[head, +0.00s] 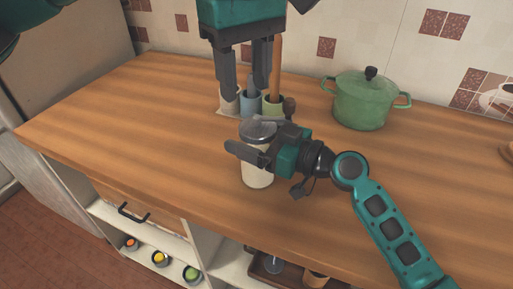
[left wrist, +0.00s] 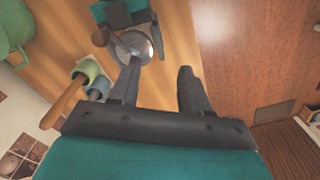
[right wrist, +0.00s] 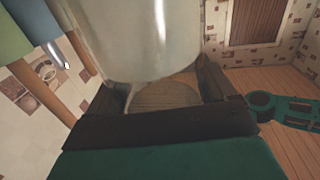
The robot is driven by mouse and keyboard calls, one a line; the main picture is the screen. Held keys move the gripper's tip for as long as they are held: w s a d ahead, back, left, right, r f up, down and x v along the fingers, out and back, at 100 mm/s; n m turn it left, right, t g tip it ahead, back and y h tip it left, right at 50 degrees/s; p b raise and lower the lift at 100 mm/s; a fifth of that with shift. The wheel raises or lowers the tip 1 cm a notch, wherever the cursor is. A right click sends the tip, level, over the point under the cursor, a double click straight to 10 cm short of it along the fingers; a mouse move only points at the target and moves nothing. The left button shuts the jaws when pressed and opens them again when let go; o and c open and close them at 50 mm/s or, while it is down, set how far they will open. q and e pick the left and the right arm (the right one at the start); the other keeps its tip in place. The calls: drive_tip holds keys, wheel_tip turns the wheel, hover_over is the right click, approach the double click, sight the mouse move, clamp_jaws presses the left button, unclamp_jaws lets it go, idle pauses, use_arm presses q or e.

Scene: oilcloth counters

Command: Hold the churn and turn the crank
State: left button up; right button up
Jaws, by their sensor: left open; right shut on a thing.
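The churn (head: 257,176) is a cream cylinder with a metal lid, standing upright on the wooden counter. My right gripper (head: 247,152) is shut around its body from the right; the churn's pale wall (right wrist: 140,35) fills the right wrist view between the fingers. The crank, with a brown wooden knob (head: 289,105), sits on top of the lid; it also shows in the left wrist view (left wrist: 105,36). My left gripper (head: 246,88) is open and empty, pointing down above and behind the churn. In the left wrist view its fingers (left wrist: 158,88) are apart, short of the lid (left wrist: 135,47).
Several small coloured cups (head: 250,101) with wooden handles stand just behind the churn, close to my left fingers. A green lidded pot (head: 364,101) stands at the back right. The counter (head: 130,110) left of the churn is clear. Shelves with small bowls (head: 161,258) are below the front edge.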

sight(290, 101)
use_arm(q)
drive_tip(key=w+d+r+m, duration=0.1)
drive_tip(key=d+m, duration=0.1)
drive_tip(key=m, duration=0.2)
drive_tip(key=w+d+r+m+t, duration=0.1)
drive_tip(key=w+d+m, duration=0.1)
drive_tip(key=m, duration=0.1)
drive_tip(key=w+d+m+t, duration=0.1)
drive_tip(key=d+m, duration=0.2)
drive_tip(key=m, duration=0.1)
drive_tip(key=shift+w+r+m+h, duration=0.25)
drive_tip(key=shift+r+m+h, duration=0.05)
drive_tip(key=shift+r+h, duration=0.1)
drive_tip(key=shift+d+f, duration=0.1)
drive_tip(key=shift+f, duration=4.8)
clamp_jaws()
drive_tip(key=shift+s, duration=0.1)
